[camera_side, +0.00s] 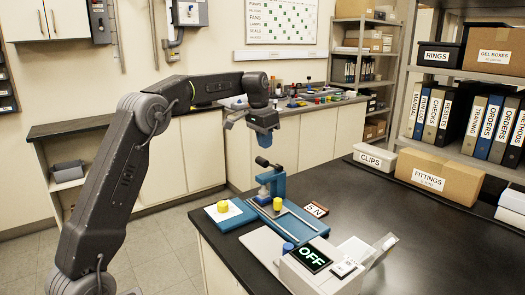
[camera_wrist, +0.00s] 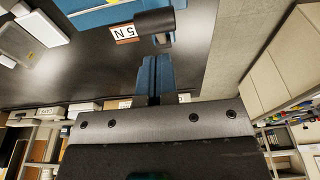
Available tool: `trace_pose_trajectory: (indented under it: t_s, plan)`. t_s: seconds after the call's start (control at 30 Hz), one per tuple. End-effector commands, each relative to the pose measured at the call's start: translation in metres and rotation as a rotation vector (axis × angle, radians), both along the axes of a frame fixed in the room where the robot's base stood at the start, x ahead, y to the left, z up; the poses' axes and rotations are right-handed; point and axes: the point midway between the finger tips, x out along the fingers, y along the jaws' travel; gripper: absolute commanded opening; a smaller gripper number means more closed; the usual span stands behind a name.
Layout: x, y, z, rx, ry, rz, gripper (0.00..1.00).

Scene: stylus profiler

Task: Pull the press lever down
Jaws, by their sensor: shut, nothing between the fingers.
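The press (camera_side: 270,184) is a blue stand at the near edge of the dark bench. Its lever (camera_side: 263,161) ends in a black grip and sticks out to the upper left, raised. In the wrist view the black lever grip (camera_wrist: 142,24) lies just beyond my fingertips. My gripper (camera_side: 266,142) hangs above the lever in the side view, with a small gap showing. In the wrist view my blue fingers (camera_wrist: 156,58) are together and hold nothing. I cannot tell for certain whether they touch the lever.
A yellow cylinder (camera_side: 222,206) stands on a white-topped blue block left of the press; another (camera_side: 277,204) is by its base. A white box with an OFF display (camera_side: 311,258) stands in front. A "5 N" card (camera_side: 315,209) lies right.

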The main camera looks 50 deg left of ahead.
Motion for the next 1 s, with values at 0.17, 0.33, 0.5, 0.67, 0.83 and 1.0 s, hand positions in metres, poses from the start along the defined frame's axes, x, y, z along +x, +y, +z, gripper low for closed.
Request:
trace_pose_trajectory:
  t_s: [0.17, 0.33, 0.5, 0.67, 0.83, 1.0]
  plan:
    - [-0.006, 0.000, -0.018, 0.000, 0.000, 0.001, 0.00]
    - [-0.009, 0.000, -0.027, 0.001, -0.002, 0.002, 0.00]
    - [-0.009, 0.000, -0.029, 0.001, -0.003, 0.002, 0.00]
    - [-0.009, 0.000, -0.028, 0.001, -0.003, 0.001, 0.00]
    - [-0.010, 0.000, -0.029, 0.001, -0.011, 0.002, 0.00]
    - [-0.013, 0.001, -0.031, 0.001, -0.048, 0.002, 0.00]
